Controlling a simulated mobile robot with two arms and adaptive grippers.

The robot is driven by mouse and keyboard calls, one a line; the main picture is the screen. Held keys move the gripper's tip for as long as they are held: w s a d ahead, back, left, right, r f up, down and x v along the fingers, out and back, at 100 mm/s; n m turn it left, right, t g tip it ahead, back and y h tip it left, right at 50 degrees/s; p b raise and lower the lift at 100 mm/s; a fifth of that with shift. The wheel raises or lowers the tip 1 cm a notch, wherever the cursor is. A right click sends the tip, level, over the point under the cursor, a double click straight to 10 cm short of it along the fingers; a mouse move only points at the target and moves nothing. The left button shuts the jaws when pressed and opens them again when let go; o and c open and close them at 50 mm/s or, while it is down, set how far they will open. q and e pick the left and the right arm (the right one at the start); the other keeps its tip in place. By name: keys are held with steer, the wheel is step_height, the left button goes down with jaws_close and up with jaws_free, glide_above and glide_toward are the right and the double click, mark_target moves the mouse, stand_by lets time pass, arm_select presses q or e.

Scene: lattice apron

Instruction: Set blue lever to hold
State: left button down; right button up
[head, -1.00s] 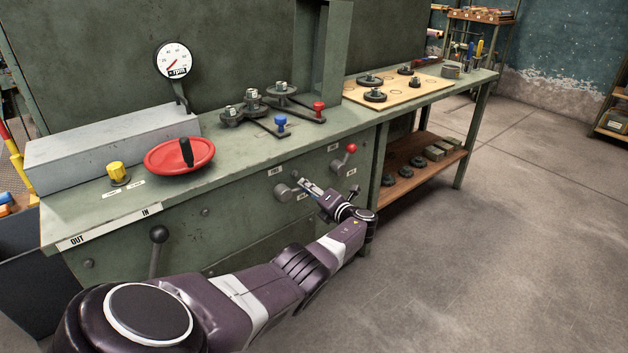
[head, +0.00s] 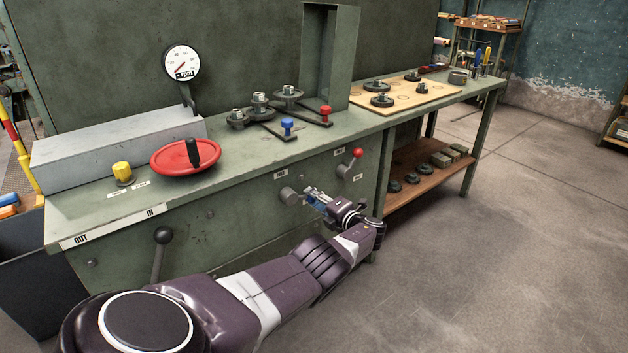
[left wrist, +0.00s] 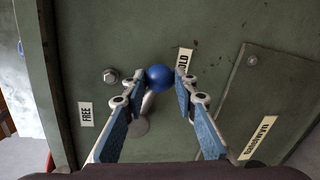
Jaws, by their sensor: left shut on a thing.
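The blue lever shows in the left wrist view as a round blue knob (left wrist: 159,78) on a short pale stem from a grey hub. The hub (head: 288,195) also shows in the head view, on the front of the green bench. My left gripper (head: 313,195) is there, and its fingers hide the knob. In the left wrist view my left gripper (left wrist: 160,82) is shut on the knob, one finger at each side. The HOLD label (left wrist: 184,62) is close beside the knob, partly covered by a fingertip. The FREE label (left wrist: 86,114) is farther off, left of the hub.
A red-knobbed lever (head: 350,163) is close to the right of my gripper. A black-knobbed lever (head: 162,237) stands at the left of the bench front. A red handwheel (head: 170,162), blue (head: 287,126) and red (head: 325,114) knobs are on top. The floor at right is clear.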

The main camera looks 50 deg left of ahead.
arm_select(q)
steer(key=c, duration=1.5)
jaws_free()
steer(key=shift+f, duration=0.1)
steer(key=shift+c, duration=0.2)
steer(key=shift+d, duration=0.15)
steer(key=v, duration=1.1)
steer(key=shift+d, duration=0.35)
steer(key=shift+s, duration=0.1)
